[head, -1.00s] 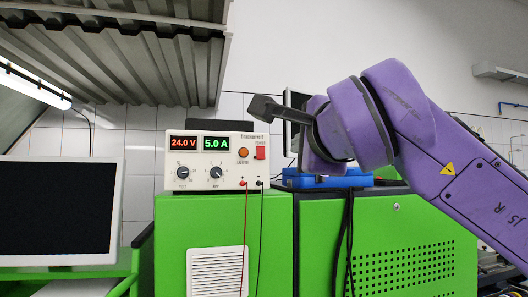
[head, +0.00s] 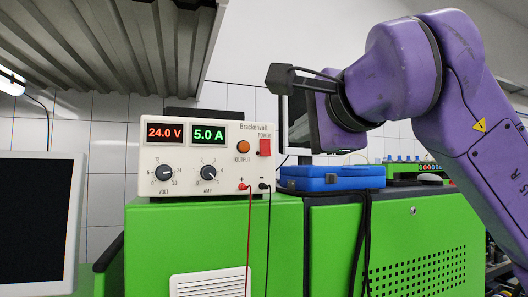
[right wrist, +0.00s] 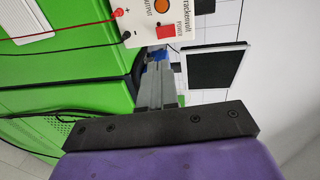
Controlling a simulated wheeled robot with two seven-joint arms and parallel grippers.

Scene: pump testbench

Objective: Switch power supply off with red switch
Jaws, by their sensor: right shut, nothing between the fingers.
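The power supply (head: 205,160) is a cream box with lit displays reading 24.0 V and 5.0 A. Its red switch (head: 265,146), labelled POWER, is at the right of the front panel, beside the orange output button (head: 243,146). My right gripper (head: 303,130) is to the right of the supply, apart from it; its fingers are hard to make out there. In the right wrist view its fingers (right wrist: 155,75) are shut and empty, pointing toward the panel's edge near the red switch (right wrist: 166,31). My left gripper is not in view.
The supply stands on a green cabinet (head: 150,240). A red and a black lead hang from its front. A blue case (head: 330,178) lies right of it, below my right gripper. A monitor (head: 35,220) stands at left. A corrugated metal hood (head: 130,50) hangs above.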

